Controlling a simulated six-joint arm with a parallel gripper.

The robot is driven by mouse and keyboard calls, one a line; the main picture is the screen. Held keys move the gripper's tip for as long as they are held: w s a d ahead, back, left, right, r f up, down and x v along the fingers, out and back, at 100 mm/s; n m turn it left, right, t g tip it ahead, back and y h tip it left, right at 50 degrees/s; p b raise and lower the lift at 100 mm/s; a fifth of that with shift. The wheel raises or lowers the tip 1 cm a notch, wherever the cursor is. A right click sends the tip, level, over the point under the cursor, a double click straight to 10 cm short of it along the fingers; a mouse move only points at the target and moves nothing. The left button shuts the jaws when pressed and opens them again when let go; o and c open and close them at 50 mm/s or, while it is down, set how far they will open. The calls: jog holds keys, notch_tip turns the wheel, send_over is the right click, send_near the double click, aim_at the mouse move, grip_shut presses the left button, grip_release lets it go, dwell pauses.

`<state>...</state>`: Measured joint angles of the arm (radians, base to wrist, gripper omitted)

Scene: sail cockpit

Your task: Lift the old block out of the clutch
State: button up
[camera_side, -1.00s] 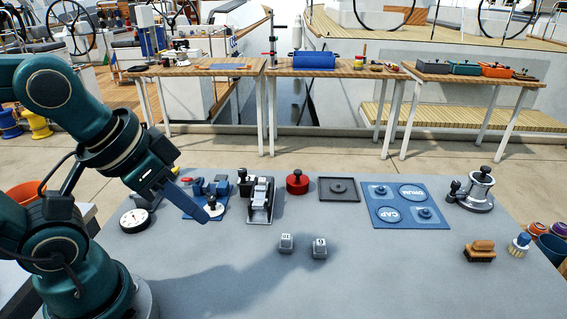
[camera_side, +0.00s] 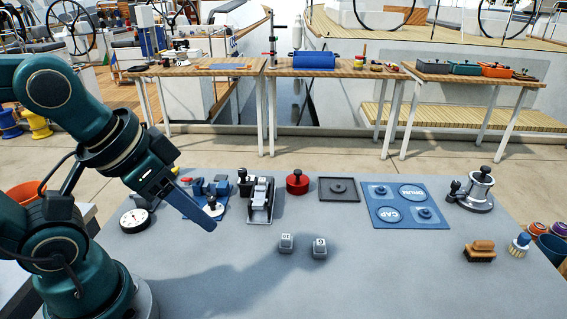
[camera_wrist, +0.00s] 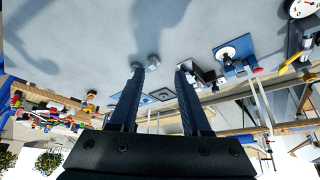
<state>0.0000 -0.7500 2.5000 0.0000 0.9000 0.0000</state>
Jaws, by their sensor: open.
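The clutch (camera_side: 261,200) is a light metal housing with a dark lever and black knob, standing upright at the back of the grey table. It also appears in the wrist view (camera_wrist: 206,76), partly behind a finger. I cannot make out a block inside it. Two small grey blocks with dark markings, the left block (camera_side: 286,243) and the right block (camera_side: 319,248), sit on the table in front of it. My gripper (camera_side: 208,224) is in front and to the left of the clutch, apart from it. In the wrist view my gripper (camera_wrist: 158,70) is open with nothing held.
A blue fixture (camera_side: 221,188) stands left of the clutch, close behind my fingers in the side view. A dial gauge (camera_side: 134,219) is further left. A red round piece (camera_side: 297,182), a dark tray (camera_side: 353,194) and a blue board (camera_side: 388,219) lie to the right.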

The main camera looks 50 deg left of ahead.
jog(key=w+r+m+h, duration=0.1)
jog(key=w+r+m, duration=0.4)
jog(key=w+m, duration=0.15)
jog(key=m+g+h, duration=0.2)
jog(key=m, duration=0.2)
send_over(263, 184)
jog(key=d, duration=0.2)
notch_tip(263, 184, down, 7)
jog(key=shift+n, duration=0.65)
jog(key=a+f, duration=0.1)
jog(key=f, duration=0.1)
jog(key=a+f, duration=0.4)
jog(key=shift+s, duration=0.4)
jog(key=shift+f, duration=0.3)
jog(key=shift+x, duration=2.25)
jog(key=shift+s, duration=0.1)
